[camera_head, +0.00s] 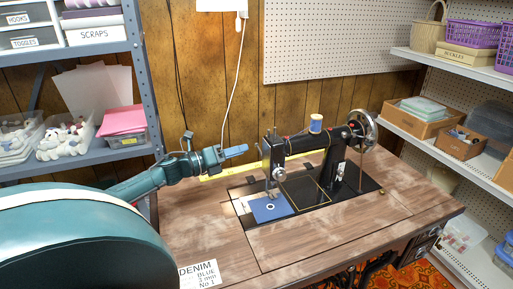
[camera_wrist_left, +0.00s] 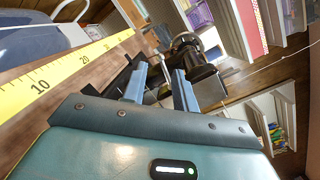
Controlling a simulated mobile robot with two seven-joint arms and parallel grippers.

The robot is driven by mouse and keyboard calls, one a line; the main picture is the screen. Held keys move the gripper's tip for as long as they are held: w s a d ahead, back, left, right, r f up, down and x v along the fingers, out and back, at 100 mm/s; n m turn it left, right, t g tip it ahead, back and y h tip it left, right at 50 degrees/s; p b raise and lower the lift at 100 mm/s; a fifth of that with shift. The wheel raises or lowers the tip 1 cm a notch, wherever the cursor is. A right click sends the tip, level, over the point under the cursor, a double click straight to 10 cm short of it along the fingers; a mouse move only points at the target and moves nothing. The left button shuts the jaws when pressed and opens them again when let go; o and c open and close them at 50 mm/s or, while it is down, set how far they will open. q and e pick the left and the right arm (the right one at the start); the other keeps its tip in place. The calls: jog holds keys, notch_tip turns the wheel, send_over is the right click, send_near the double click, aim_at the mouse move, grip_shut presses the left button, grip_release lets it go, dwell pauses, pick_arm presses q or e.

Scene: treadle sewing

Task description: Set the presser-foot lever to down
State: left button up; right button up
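The black sewing machine (camera_head: 302,144) stands on the wooden table, with its needle end at the left and its handwheel (camera_head: 372,140) at the right. A blue cloth (camera_head: 268,211) lies under the needle end. The presser-foot lever is too small to make out, and I cannot tell its position. My left gripper (camera_head: 242,150) is left of the machine's needle end, at about arm height, and looks apart from it. In the left wrist view, my left gripper's fingers (camera_wrist_left: 160,72) stand apart with nothing between them, and the machine (camera_wrist_left: 192,55) is beyond them. My right gripper is not in view.
A yellow measuring tape (camera_head: 222,174) runs along the table's back, behind the gripper. A card reading DENIM, BLUE (camera_head: 198,272) lies at the front left. A blue spool (camera_head: 315,122) stands on the machine. Shelves flank the table. The tabletop's front left is mostly clear.

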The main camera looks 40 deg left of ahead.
aim_at(257, 145)
pick_arm(q)
jog(key=shift+x, duration=3.35)
jog(key=shift+c, duration=0.6)
